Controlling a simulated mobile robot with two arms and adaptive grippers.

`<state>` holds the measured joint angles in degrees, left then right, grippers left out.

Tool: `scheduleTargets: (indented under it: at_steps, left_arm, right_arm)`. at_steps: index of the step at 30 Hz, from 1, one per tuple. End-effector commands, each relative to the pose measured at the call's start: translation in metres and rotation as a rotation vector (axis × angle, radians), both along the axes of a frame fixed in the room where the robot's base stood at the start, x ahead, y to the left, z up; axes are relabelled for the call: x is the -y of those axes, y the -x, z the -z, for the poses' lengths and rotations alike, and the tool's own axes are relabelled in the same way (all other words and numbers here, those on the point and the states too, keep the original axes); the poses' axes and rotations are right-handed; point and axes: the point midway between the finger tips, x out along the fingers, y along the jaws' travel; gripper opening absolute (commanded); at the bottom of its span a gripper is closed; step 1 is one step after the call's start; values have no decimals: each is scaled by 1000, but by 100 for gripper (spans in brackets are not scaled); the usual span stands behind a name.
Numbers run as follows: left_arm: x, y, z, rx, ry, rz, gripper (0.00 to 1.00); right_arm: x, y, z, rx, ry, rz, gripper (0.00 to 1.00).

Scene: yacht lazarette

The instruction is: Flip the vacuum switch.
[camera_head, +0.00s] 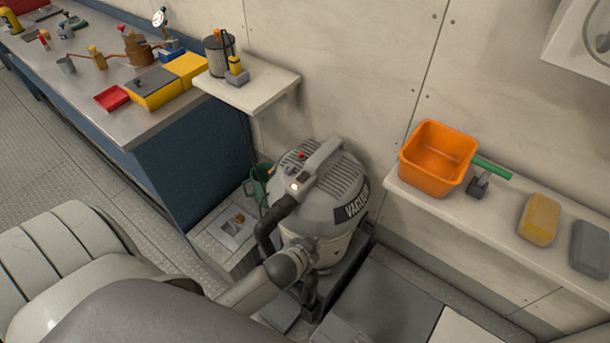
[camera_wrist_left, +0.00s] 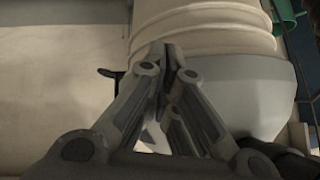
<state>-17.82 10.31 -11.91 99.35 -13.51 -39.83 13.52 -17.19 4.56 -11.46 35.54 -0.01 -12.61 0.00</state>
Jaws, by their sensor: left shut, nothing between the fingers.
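The grey vacuum (camera_head: 318,190), with a dark "VACUUM" label, stands on the floor below the wall. A small red knob (camera_head: 301,155) and a small pale spot (camera_head: 294,187) show on its lid. I cannot tell which of them is the switch. My left gripper (camera_head: 307,245) is low at the vacuum's near side, below the lid, partly hidden by its own wrist. In the left wrist view its fingers (camera_wrist_left: 168,58) are shut and empty, in front of a pale ribbed surface (camera_wrist_left: 200,28). No switch shows there. My right gripper is not in view.
A dark hose (camera_head: 266,235) curves down beside my left wrist. A small shelf (camera_head: 262,93) is above the vacuum. The right shelf (camera_head: 493,241) holds an orange bin (camera_head: 437,158) and sponges. A green can (camera_head: 259,182) stands left behind the vacuum.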

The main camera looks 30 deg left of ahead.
Motion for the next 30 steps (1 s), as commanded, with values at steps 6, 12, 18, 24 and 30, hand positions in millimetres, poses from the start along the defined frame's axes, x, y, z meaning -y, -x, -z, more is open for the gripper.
scheduleTargets:
  at_steps: [6,12,18,24,30]
  left_arm:
    - [1,-43,-112,222,1,-24,0]
    - [26,-117,-242,685,21,103,0]
    - [76,-143,-330,1003,57,363,0]
    - [134,-134,-382,1179,86,718,0]
    - [180,-112,-389,1176,76,1118,0]
  right_arm:
    - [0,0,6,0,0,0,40]
    - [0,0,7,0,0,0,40]
    - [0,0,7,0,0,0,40]
    - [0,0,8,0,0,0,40]
    - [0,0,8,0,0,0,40]
